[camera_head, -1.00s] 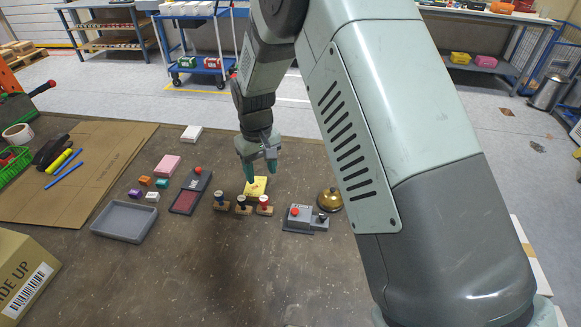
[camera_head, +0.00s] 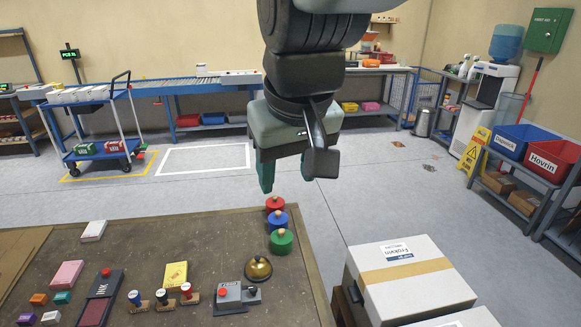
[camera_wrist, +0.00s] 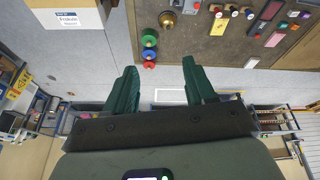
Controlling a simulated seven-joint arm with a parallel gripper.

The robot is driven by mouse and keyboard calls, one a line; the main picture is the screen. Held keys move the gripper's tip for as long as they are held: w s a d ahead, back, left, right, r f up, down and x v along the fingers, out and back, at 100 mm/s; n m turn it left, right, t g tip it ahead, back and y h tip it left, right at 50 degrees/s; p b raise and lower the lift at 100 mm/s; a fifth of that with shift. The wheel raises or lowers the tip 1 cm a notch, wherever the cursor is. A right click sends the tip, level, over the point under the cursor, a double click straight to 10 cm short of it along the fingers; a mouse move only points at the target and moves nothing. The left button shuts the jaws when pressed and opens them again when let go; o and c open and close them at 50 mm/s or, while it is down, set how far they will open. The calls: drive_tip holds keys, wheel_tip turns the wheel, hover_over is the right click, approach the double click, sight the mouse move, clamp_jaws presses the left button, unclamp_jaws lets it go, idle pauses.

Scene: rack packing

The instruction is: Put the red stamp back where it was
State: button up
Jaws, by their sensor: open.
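The red stamp (camera_head: 187,292) stands upright on its wooden base on the table, at the right end of a row of three. In the wrist view the stamps sit at the top edge, where the red stamp (camera_wrist: 214,9) is small. My gripper (camera_head: 287,180) is raised well above the table, beyond its far right corner and apart from the stamps. In the wrist view my gripper (camera_wrist: 159,68) has its fingers wide apart with nothing between them.
Red (camera_head: 275,203), blue (camera_head: 277,220) and green (camera_head: 282,241) knobbed discs line the table's right edge. A brass bell (camera_head: 258,268), grey device (camera_head: 238,296), yellow pad (camera_head: 176,275) and ink pad (camera_head: 98,302) lie near the stamps. A white box (camera_head: 412,285) stands right of the table.

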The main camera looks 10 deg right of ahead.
drive_tip(key=s+d+m+t, duration=0.1)
drive_tip(key=s+d, duration=0.3)
drive_tip(key=s, duration=0.6)
drive_tip(key=shift+d+r+m, duration=0.25)
drive_tip(key=shift+d+m, duration=0.15)
drive_tip(key=shift+m, duration=0.3)
